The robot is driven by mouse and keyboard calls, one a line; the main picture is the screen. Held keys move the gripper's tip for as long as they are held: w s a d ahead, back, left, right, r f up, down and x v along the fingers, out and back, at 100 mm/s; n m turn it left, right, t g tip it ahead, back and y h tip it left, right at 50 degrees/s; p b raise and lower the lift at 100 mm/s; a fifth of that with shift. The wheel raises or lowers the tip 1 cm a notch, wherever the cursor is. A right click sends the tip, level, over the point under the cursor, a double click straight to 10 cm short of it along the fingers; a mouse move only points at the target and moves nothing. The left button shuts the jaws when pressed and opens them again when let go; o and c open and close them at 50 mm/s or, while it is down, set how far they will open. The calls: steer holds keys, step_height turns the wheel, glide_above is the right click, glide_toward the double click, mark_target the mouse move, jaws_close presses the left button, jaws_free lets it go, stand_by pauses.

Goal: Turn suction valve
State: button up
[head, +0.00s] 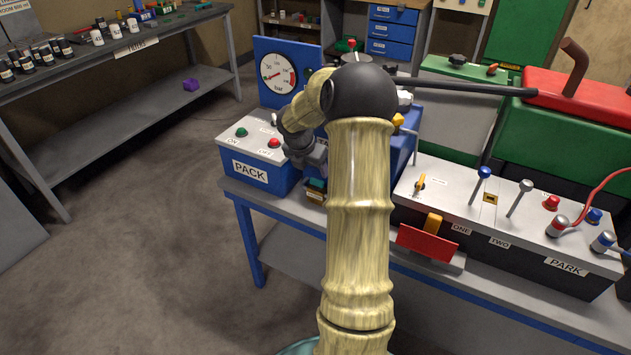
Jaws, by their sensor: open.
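No part that I can see is labelled as the suction valve, and I cannot tell which fitting it is. A small yellow handle (398,120) shows just right of my arm's elbow, at the blue hydraulic pack. My gripper (316,188) points down at the pack's right front, partly hidden behind my arm. It is open, and I see nothing held in it. I cannot tell whether it touches the pack.
A gauge (278,80) stands on a blue panel behind the pack. Green (242,132) and red (275,143) buttons sit on its top. Right is a PARK lever box (510,215) with a red plate (427,243) before it. A black rod (460,87) crosses behind. Floor at left is clear.

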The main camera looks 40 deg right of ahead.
mark_target(316, 181)
steer(key=b+x, duration=0.1)
steer(key=x, duration=0.6)
steer(key=shift+f, duration=0.2)
steer(key=c, duration=1)
